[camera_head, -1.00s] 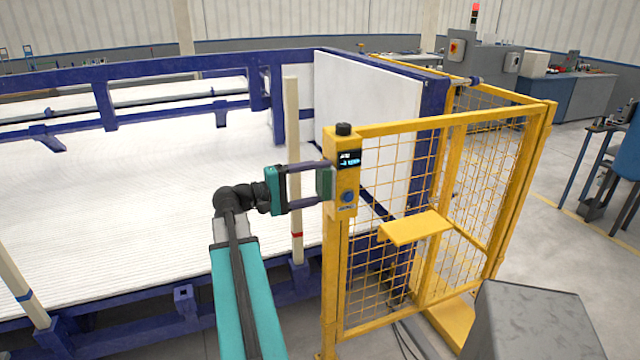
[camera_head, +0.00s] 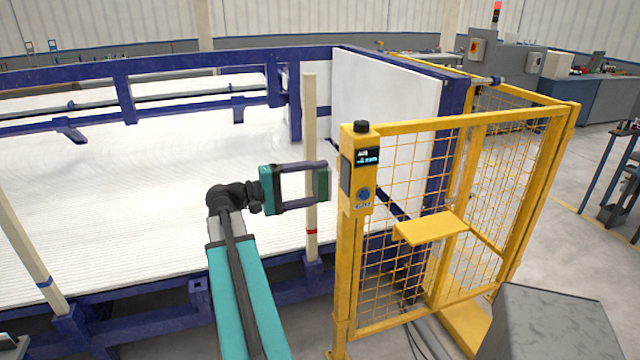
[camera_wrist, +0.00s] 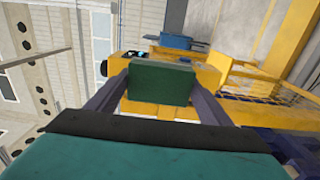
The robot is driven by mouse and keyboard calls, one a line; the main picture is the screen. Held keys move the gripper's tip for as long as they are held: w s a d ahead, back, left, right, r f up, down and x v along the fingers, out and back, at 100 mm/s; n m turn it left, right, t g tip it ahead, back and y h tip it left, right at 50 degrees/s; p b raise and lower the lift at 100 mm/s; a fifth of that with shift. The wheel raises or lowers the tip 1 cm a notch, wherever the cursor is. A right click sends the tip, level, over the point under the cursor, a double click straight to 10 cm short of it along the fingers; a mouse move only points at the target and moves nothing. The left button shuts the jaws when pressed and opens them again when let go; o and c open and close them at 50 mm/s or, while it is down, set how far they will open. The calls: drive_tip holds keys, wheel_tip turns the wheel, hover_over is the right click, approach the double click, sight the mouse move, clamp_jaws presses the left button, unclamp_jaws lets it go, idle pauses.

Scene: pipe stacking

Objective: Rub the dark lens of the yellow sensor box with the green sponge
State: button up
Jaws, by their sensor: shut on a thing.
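The yellow sensor box (camera_head: 362,196) tops a yellow fence post, with a black knob on top and a small lit display on its front. Its dark lens (camera_head: 346,174) shows as a narrow dark patch on the box's left side. My gripper (camera_head: 322,184) is shut on the green sponge (camera_head: 320,186), just left of the lens, with a small gap between them. In the wrist view the sponge (camera_wrist: 161,83) sits between the fingertips, with the yellow box (camera_wrist: 118,64) behind it. The lens is hidden there.
A yellow mesh fence (camera_head: 480,180) with a small yellow shelf (camera_head: 430,228) stands right of the box. A pale upright post (camera_head: 310,140) stands close behind my gripper. A blue frame with a white ribbed bed (camera_head: 130,190) fills the left. A grey block (camera_head: 555,325) is at front right.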

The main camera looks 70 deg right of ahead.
idle(0.3)
drive_tip(key=shift+v, duration=1.5)
drive_tip(key=w+a+f+n+t+h, duration=0.3)
drive_tip(key=w+a+f+n+t, duration=0.25)
drive_tip(key=w+a, duration=0.75)
drive_tip(key=w+a+f+n+t+h, duration=0.4)
drive_tip(key=w+a+t, duration=0.4)
drive_tip(key=w, duration=0.9)
drive_tip(key=w+a+f+n+t+y, duration=0.1)
drive_tip(key=w+a+f+n+t, duration=0.1)
drive_tip(key=a, duration=1)
drive_tip(key=w+a+f+n+t+y, duration=0.2)
drive_tip(key=w+a+f+n+t, duration=0.1)
drive_tip(key=a, duration=0.9)
drive_tip(key=w+a+f+n+t+y, duration=0.1)
drive_tip(key=w+a+f+n+t, duration=0.2)
drive_tip(key=a+t, duration=0.4)
drive_tip(key=w+a+f, duration=0.1)
drive_tip(key=w+a, duration=0.1)
drive_tip(key=a, duration=0.3)
drive_tip(key=shift+w+a+f, duration=0.2)
drive_tip(key=shift+w, duration=0.05)
drive_tip(key=shift+d+g, duration=0.2)
drive_tip(key=shift+g, duration=0.05)
